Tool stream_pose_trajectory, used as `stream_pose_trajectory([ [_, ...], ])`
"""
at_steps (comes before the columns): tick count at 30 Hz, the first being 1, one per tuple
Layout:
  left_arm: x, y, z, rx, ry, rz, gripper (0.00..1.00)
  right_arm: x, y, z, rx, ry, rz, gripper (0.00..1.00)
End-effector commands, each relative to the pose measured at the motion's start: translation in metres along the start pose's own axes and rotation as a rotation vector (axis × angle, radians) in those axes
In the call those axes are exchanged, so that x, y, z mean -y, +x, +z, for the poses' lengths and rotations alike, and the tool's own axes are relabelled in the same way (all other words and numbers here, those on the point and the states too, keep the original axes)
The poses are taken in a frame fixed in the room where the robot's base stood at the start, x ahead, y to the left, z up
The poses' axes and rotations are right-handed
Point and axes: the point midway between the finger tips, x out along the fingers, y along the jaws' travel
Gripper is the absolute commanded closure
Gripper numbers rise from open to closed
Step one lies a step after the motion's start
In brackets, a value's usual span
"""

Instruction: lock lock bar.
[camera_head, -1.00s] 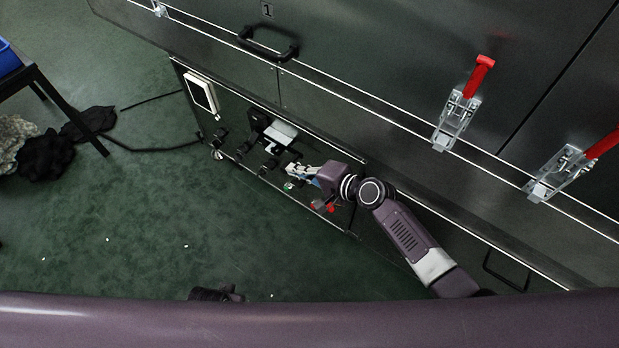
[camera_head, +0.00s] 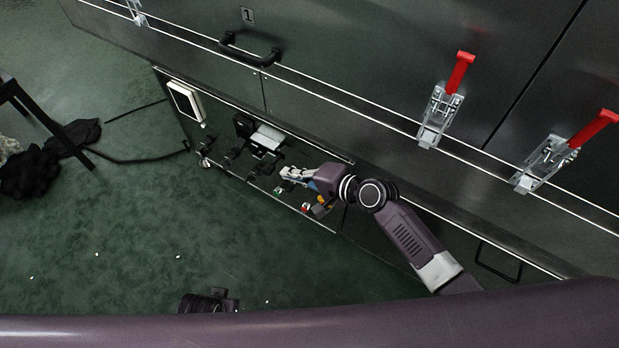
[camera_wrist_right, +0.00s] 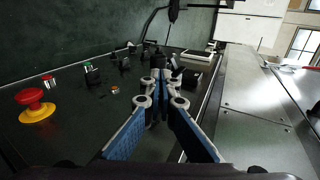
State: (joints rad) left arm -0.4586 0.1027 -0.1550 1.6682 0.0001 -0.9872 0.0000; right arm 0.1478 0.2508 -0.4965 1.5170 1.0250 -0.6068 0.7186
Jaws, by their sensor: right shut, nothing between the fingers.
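A small pale grey bar-like plate (camera_head: 267,137) sits on a black mount on the dark control panel, among several black switch knobs. I cannot tell for sure whether this is the lock bar. My right gripper (camera_head: 285,173) is over the panel, below and right of the plate in the head view, apart from it. In the right wrist view its fingers (camera_wrist_right: 160,82) meet at the tips with nothing between them. The black fitting (camera_wrist_right: 192,77) beyond the tips is partly hidden by them. My left gripper is not in view.
A red mushroom button (camera_wrist_right: 30,97) on a yellow base sits on the panel, with small push buttons nearby. Toggle clamps with red handles (camera_head: 460,72) (camera_head: 594,128) and a black handle (camera_head: 248,50) line the large door. Dark cloth (camera_head: 40,165) lies on the green floor.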

Motion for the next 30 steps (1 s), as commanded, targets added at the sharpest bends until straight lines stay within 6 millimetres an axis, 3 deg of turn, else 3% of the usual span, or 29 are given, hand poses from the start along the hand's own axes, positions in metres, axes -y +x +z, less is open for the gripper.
stream_pose_trajectory([
  [6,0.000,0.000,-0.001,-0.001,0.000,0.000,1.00,-0.002,-0.041,0.000,0.000,0.000,0.002,1.00],
  [12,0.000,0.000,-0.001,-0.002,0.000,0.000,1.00,-0.002,-0.064,0.000,0.000,0.000,0.003,1.00],
  [30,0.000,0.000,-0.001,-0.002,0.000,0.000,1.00,-0.001,-0.069,0.000,0.000,0.001,0.002,1.00],
])
